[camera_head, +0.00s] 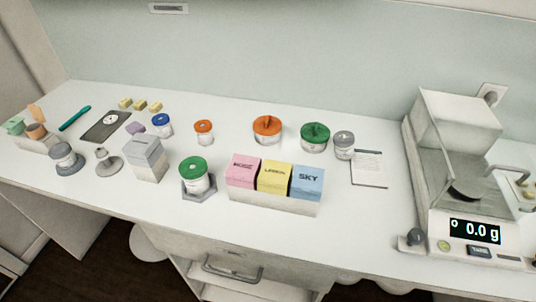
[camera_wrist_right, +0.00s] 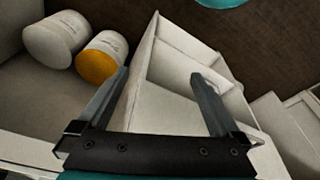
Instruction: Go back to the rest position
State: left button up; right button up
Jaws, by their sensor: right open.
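My right gripper (camera_wrist_right: 160,76) shows in the right wrist view. Its two fingers are wide apart with nothing between them. Behind them is a white open-topped or shelved unit (camera_wrist_right: 170,112). Neither gripper shows in the head view, and my left gripper is in no view. The white bench (camera_head: 120,193) in the head view is clear of my arms.
A balance (camera_head: 478,230) reading 0.0 g stands at the bench's right. Pink, yellow and blue boxes sit in a white tray (camera_head: 268,205). A green-lidded jar (camera_head: 194,168) stands left of them. In the wrist view, an orange-ended container (camera_wrist_right: 97,66) lies beside a white one (camera_wrist_right: 52,42).

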jog(key=s+d+f+b, duration=0.1)
jog(key=s+f+b, duration=0.2)
jog(key=s+f, duration=0.3)
jog(key=s+d+f+g+b, duration=0.1)
jog(key=s+f, duration=0.4)
jog(key=f, duration=0.8)
jog(key=s+d+f+b, duration=0.1)
jog(key=s+f+b, duration=0.3)
jog(key=f, duration=0.6)
jog(key=s, duration=0.2)
jog(key=shift+s+g+b, duration=0.3)
jog(key=shift+b, duration=0.05)
